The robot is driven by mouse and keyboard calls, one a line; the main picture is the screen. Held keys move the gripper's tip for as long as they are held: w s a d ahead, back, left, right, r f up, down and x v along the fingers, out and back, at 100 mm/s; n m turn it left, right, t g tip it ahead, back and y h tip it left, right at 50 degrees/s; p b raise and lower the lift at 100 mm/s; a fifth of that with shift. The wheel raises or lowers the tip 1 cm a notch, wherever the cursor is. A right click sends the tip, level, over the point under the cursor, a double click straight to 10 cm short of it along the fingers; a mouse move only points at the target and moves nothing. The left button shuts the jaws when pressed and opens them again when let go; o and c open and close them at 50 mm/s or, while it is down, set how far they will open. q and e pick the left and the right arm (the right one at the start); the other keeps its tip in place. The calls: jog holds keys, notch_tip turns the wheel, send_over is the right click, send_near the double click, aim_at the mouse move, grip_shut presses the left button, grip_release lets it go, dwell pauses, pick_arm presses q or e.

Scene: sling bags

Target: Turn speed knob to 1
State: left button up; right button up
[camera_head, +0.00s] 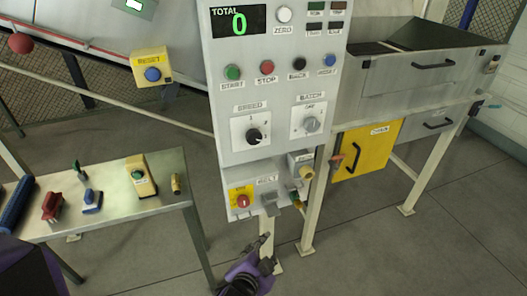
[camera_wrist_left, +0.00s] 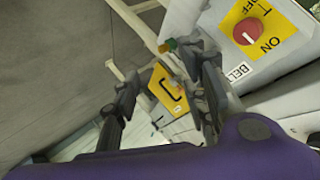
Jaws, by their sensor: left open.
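The black speed knob (camera_head: 253,135) sits on a white plate under the SPEED label, at the lower left of the grey control panel (camera_head: 233,92). Small marks are printed around it; its exact setting is too small to read. My left gripper (camera_head: 262,243) is low in front of the panel's lower box, well below the knob and apart from it. In the left wrist view its two fingers (camera_wrist_left: 168,78) are spread with nothing between them. The knob is not in that view. My right gripper is not in view.
A grey batch knob (camera_head: 311,124) is right of the speed knob. The lower box bears a red belt switch (camera_head: 243,201), also in the wrist view (camera_wrist_left: 247,32). A metal table (camera_head: 115,215) with several items stands left. A yellow door (camera_head: 366,150) is at right.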

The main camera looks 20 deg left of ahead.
pick_arm(q)
jog(key=w+d+r+m+t+y, duration=0.1)
jog(key=w+d+r+m, duration=0.1)
jog(key=w+r+m, duration=0.3)
jog(key=m+t+y, duration=0.2)
jog(key=m+y, duration=0.8)
jog(key=m, duration=0.3)
send_near(253, 141)
jog(key=x, duration=0.9)
jog(key=shift+r, duration=0.1)
grip_shut()
